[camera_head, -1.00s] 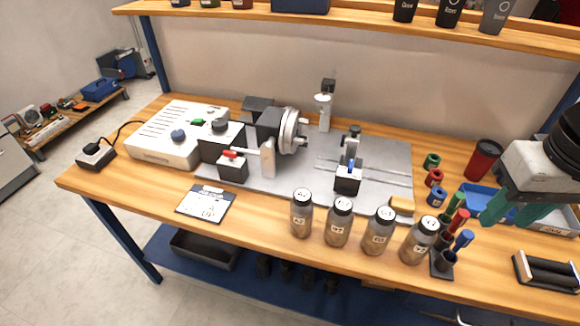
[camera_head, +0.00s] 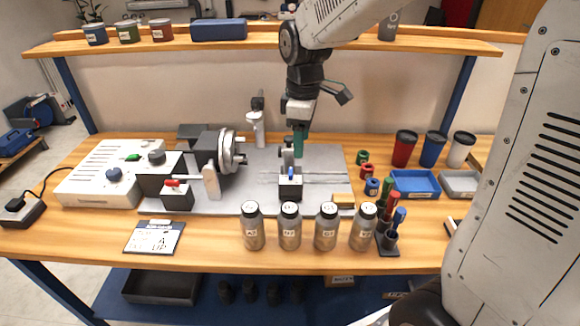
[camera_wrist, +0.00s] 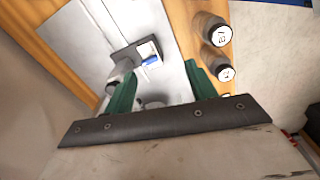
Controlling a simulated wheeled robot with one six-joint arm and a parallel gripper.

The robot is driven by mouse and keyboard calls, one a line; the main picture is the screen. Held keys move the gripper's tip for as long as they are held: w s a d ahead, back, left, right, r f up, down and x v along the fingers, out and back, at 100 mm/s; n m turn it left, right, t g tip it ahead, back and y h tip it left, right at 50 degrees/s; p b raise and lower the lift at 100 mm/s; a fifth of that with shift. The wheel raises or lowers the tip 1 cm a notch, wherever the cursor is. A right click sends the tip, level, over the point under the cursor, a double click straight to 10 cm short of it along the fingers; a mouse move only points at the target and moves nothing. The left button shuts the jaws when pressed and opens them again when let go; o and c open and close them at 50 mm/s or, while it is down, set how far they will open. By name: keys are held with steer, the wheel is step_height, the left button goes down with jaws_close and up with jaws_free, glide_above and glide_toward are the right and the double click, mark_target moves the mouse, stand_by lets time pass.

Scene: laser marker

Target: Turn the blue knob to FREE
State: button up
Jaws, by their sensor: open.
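A small blue knob (camera_head: 291,173) sits on top of a black block with a pale front, on the grey plate of the laser marker (camera_head: 325,165). In the wrist view, the blue knob (camera_wrist: 150,60) shows ahead of the fingertips. A second, dark blue knob (camera_head: 113,174) is on the white control box (camera_head: 85,190) at the left. My gripper (camera_head: 299,148) points down above and behind the block, with green fingers. In the wrist view, my gripper (camera_wrist: 162,70) is open with nothing between its fingers. Any FREE marking is too small to read.
Several grey bottles (camera_head: 290,228) stand along the front. A marker holder (camera_head: 388,243) with red, green and blue pieces is right of them. A chuck (camera_head: 226,152) and a red-handled block (camera_head: 176,193) stand left. A shelf (camera_head: 260,37) runs above the bench.

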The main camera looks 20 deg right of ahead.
steer(key=n, duration=0.2)
glide_above(291, 171)
step_height(291, 171, down, 4)
steer(key=shift+s+r, duration=0.1)
steer(key=shift+r, duration=0.1)
steer(key=shift+a+f, duration=0.1)
steer(key=shift+f, duration=0.2)
step_height(291, 171, down, 7)
steer(key=shift+f, duration=0.15)
steer(key=c, duration=1)
